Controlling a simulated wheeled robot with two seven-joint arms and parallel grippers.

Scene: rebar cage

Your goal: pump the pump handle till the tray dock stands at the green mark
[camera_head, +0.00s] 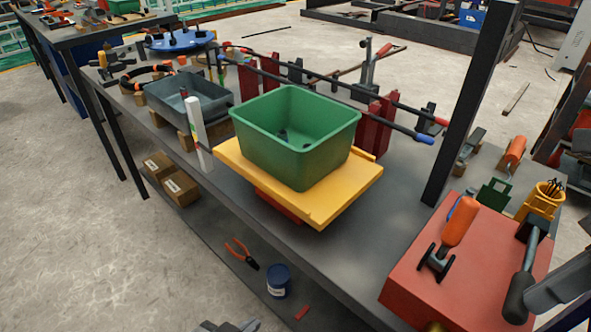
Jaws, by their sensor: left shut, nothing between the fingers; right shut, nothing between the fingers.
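The tray dock (345,195) is a yellow platform on a red base, carrying a green bin (290,160). A white upright post (195,130) with small coloured marks stands at its left; I cannot clearly make out the green mark's level. A red box (405,285) at the front right bears a lever with a black grip (518,297) and an orange-handled lever (459,222); the black-gripped one looks like the pump handle. My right gripper (535,298), partly cut off, is shut and empty close to the black grip; contact is unclear. My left gripper (228,326) is shut and empty at the bottom edge.
A grey bin (190,108), red blocks and long bars lie behind the dock on the grey bench (400,190). A dark post (470,100) rises behind the red box. A yellow tool cup (541,201) stands at right.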

